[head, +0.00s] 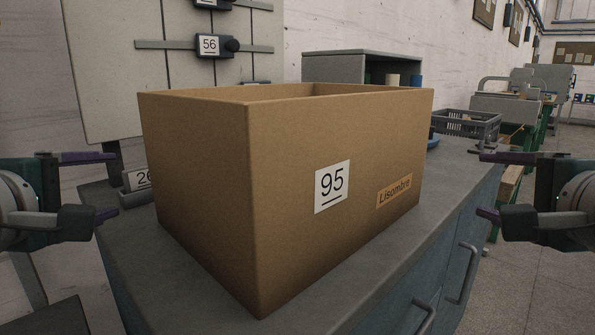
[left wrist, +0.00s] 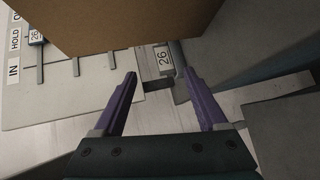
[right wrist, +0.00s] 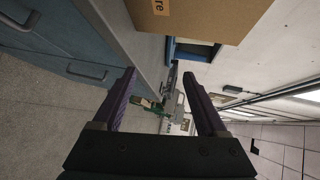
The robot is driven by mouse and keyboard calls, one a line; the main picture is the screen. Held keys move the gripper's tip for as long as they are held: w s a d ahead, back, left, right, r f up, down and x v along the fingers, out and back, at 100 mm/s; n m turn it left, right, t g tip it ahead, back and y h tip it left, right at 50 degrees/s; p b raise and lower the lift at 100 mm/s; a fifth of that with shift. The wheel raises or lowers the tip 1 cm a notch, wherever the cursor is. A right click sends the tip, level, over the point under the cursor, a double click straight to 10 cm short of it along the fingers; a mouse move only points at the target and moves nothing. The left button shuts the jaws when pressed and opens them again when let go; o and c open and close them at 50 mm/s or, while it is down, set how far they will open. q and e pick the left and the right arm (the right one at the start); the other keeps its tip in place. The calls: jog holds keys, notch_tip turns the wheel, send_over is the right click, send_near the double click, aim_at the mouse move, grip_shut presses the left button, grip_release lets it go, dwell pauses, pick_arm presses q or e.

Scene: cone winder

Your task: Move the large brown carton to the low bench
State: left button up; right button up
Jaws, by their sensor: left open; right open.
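The large brown carton (head: 210,185) stands upright with its top open on a grey counter. It bears a white "95" label and a "Lisombre" sticker. My left gripper (head: 112,177) is open and empty, left of the carton and apart from it. My right gripper (head: 484,185) is open and empty, right of the carton and apart from it. The carton also shows at the top of the left wrist view (left wrist: 130,22) and the right wrist view (right wrist: 200,18). The inside of the carton is hidden. I cannot identify the low bench for certain.
The grey counter (head: 400,250) has blue drawers with handles. Behind the carton are a grey shelf box (head: 345,66) and a dark basket (head: 467,127). A pale board (head: 105,60) with a "56" tag stands at the back left. Open floor (head: 545,285) lies to the right.

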aim_at(154, 178)
pick_arm(q)
jog(key=x, duration=0.9)
jog(key=shift+w, duration=0.35)
pick_arm(e)
jog(key=x, duration=0.9)
jog(key=shift+w+a, duration=0.1)
jog(key=shift+w, duration=0.25)
pick_arm(q)
jog(key=shift+x, duration=0.8)
pick_arm(e)
jog(key=shift+x, duration=0.8)
pick_arm(q)
jog(key=shift+d+f, duration=0.1)
jog(key=shift+d, duration=0.6)
pick_arm(e)
jog(key=shift+s+a+f, duration=0.1)
jog(key=shift+a, duration=0.55)
